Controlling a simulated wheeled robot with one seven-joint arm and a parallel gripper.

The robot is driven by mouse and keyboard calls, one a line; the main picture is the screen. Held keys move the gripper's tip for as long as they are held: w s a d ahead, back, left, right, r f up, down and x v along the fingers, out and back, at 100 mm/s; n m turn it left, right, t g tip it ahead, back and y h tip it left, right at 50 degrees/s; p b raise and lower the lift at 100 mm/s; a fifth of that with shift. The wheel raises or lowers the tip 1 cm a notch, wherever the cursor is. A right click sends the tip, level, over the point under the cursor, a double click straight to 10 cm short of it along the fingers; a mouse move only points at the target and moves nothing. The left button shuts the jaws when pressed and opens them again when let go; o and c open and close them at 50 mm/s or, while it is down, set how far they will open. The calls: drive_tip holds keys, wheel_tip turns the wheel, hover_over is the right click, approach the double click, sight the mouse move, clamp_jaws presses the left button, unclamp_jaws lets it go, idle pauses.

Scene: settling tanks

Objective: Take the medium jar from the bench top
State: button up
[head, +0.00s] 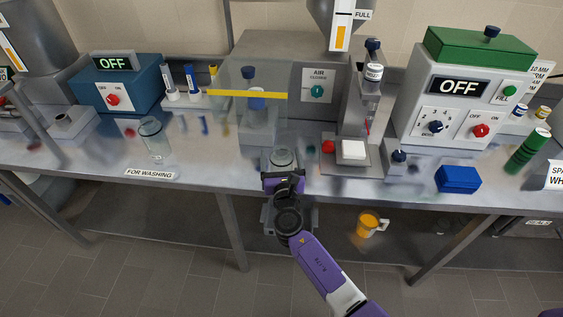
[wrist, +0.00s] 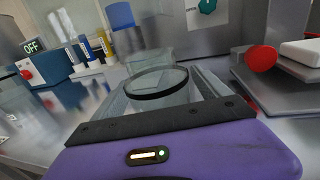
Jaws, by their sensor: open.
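A clear glass jar (head: 282,158) stands near the bench's front edge, in front of the grey air cabinet. My gripper (head: 284,178) is right at it, on its near side, and hides its lower part. In the wrist view, the jar's dark round rim (wrist: 156,82) shows just beyond the purple gripper body, between my gripper's open fingers (wrist: 165,92). I cannot tell whether the fingers touch the glass. Another clear glass jar (head: 153,137) stands to the left, behind the "FOR WASHING" label. No label marks either jar as medium.
Behind the near jar is a clear shield with a yellow edge (head: 247,94). A weighing stand with a white block (head: 353,149) and a red knob (head: 327,146) stands close on the right; the knob also shows in the wrist view (wrist: 261,58). A blue box (head: 459,179) lies further right.

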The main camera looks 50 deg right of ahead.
drive_tip(key=shift+w+d, duration=0.1)
drive_tip(key=shift+w, duration=0.1)
drive_tip(key=c, duration=1.6)
